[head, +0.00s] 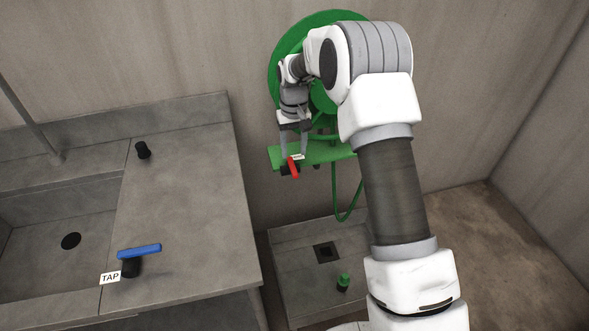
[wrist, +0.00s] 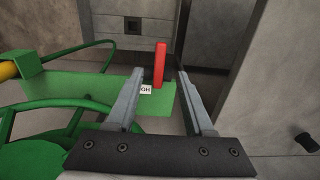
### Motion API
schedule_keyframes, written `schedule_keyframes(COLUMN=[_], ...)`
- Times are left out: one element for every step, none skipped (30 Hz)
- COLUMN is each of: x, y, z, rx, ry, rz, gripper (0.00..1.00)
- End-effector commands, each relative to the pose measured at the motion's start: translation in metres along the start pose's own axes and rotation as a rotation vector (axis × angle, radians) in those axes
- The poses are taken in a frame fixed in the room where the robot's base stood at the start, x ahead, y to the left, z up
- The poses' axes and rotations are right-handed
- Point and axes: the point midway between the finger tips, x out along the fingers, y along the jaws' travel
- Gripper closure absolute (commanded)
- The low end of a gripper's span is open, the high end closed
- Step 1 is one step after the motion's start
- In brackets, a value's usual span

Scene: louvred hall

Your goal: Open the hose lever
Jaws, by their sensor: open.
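The red hose lever (head: 294,167) sits at the front edge of a green shelf below the green hose reel (head: 322,22). A small white label stands beside it, partly readable in the wrist view. My gripper (head: 295,155) is open and points down at the shelf. In the wrist view the red lever (wrist: 160,64) stands between the two fingers of my gripper (wrist: 160,75), nearer the left finger, with a gap on the right. I cannot tell whether a finger touches it. My arm hides part of the reel.
A green hose (head: 345,212) hangs below the shelf. A low basin (head: 290,285) with a drain and a green-topped fitting (head: 343,282) stands beneath. At left is a counter (head: 190,190) with a blue tap lever (head: 140,251), a "TAP" label and a black knob (head: 142,150). Floor at right is clear.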

Motion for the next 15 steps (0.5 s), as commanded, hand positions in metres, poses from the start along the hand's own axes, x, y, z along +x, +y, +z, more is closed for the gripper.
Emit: schedule_keyframes(x=[0.011, 0.015, 0.021, 0.025, 0.03, 0.035, 0.04, 0.044, 0.05, 0.054, 0.058, 0.063, 0.067, 0.071, 0.077], y=[0.0, 0.0, 0.0, 0.0, 0.0, 0.0, 0.0, 0.0, 0.0, 0.0, 0.0, 0.0, 0.0, 0.0, 0.0], z=[0.001, 0.0, 0.0, 0.0, 0.0, 0.0, 0.001, 0.001, 0.001, 0.001, 0.001, 0.001, 0.0, 0.0, 0.0], rx=[0.0, 0.0, 0.0, 0.0, 0.0, 0.0, 0.0, 0.0, 0.001, 0.001, 0.001, 0.001, 0.001, 0.001, 0.001], ry=[-0.002, -0.001, -0.001, -0.001, -0.001, -0.001, -0.001, -0.002, -0.002, -0.002, -0.002, -0.001, -0.001, 0.0, 0.0], rz=[0.0, 0.0, 0.0, 0.0, 0.0, 0.0, 0.0, 0.0, 0.0, 0.0, 0.0, 0.0, 0.0, 0.0, 0.0], gripper=[0.47, 0.47, 0.47, 0.47, 0.47, 0.47, 0.47, 0.47, 0.47, 0.47, 0.47, 0.47, 0.47, 0.47, 0.47])
